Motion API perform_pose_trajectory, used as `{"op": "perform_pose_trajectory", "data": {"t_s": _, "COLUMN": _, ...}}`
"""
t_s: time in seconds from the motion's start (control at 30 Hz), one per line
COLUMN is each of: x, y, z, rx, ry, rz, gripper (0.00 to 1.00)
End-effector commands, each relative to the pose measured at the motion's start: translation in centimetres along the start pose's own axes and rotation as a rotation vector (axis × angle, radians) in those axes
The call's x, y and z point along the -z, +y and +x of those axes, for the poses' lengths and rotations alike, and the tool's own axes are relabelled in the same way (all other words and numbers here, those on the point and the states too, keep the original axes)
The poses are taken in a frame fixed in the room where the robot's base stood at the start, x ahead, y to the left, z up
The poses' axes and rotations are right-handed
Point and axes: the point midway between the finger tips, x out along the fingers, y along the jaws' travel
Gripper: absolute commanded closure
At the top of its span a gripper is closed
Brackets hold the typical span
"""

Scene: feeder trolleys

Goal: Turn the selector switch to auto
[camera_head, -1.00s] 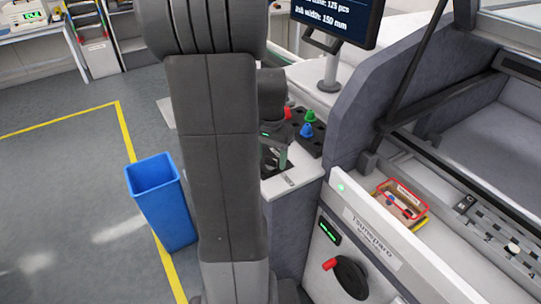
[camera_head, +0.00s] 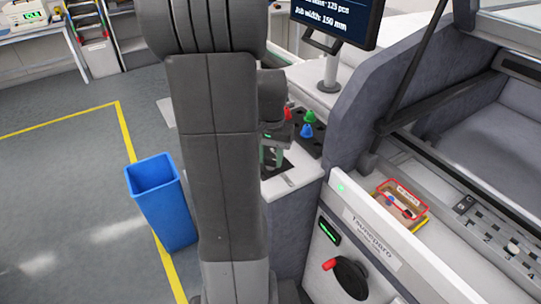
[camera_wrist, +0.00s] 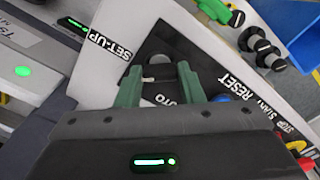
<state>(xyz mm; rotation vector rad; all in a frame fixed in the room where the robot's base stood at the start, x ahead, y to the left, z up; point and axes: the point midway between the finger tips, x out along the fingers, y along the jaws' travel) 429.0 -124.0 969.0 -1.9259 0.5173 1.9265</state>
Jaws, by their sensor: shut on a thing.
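The selector switch (camera_wrist: 152,79), a black knob with a pale mark, sits on a black plate in the wrist view. My gripper (camera_wrist: 158,80) has its two green fingers on either side of the knob and is shut on it. The SET-UP label (camera_wrist: 110,39) is at the upper left of the plate. The AUTO label (camera_wrist: 172,98) lies below the knob, its first letter partly hidden by my gripper. I cannot tell exactly where the knob points. In the head view my gripper (camera_head: 274,155) is over the control panel, and my arm hides much of it.
Green (camera_head: 309,116) and blue (camera_head: 306,130) panel knobs stand close to the right of my gripper. A monitor (camera_head: 337,20) rises behind, and the machine housing (camera_head: 350,120) is on the right. A blue bin (camera_head: 163,205) stands on the floor at left.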

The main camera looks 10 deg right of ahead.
Motion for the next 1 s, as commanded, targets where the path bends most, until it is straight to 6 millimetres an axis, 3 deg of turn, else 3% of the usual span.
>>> {"op": "perform_pose_trajectory", "data": {"t_s": 0.6, "x": 0.03, "y": 0.0, "z": -0.08, "rx": 0.0, "ry": 0.001, "rz": -0.564, "gripper": 0.88}}
{"op": "perform_pose_trajectory", "data": {"t_s": 1.0, "x": 0.02, "y": 0.0, "z": -0.06, "rx": 0.0, "ry": 0.0, "rz": -0.815, "gripper": 0.88}}
